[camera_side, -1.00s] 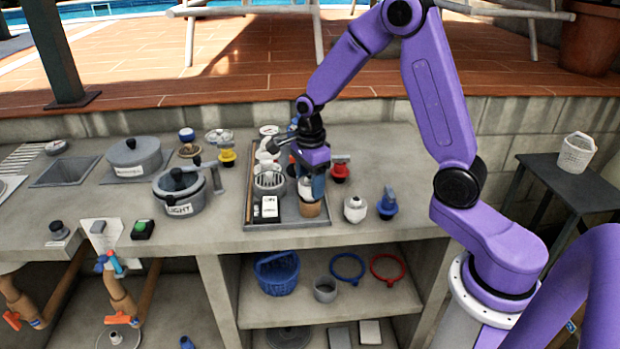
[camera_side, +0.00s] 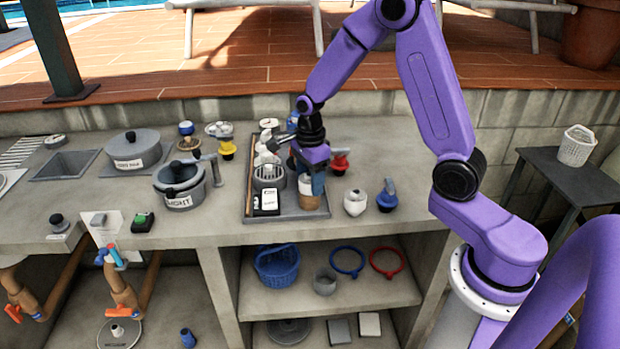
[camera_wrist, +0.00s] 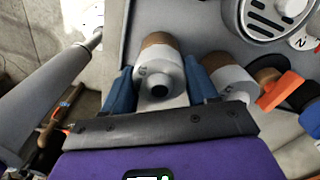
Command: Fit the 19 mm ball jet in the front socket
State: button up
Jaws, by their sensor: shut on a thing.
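My gripper (camera_wrist: 160,92) is shut on a white jet (camera_wrist: 152,66) with a round nozzle, a dark hole and a tan-brown base. In the side view my gripper (camera_side: 314,184) is low over the front right of the grey tray (camera_side: 252,216), with the white-and-tan piece (camera_side: 308,201) between its fingers. I cannot tell whether its base touches the tray. A similar white-and-brown piece (camera_wrist: 229,76) stands just right of the held one in the wrist view. I cannot read a size on either, and I cannot pick out the front socket.
A white-grey jet (camera_side: 355,203) and a blue fitting (camera_side: 387,197) stand right of the tray. Pots (camera_side: 180,186) stand left of it. Orange-brown pipes (camera_side: 122,285) with coloured handles are at lower left.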

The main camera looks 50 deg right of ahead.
jog(key=shift+f, duration=0.25)
dwell(0.4)
jog(key=o, duration=1.3)
jog(key=shift+r, duration=2.5)
jog(key=shift+r, duration=0.1)
jog(key=shift+r, duration=1.9)
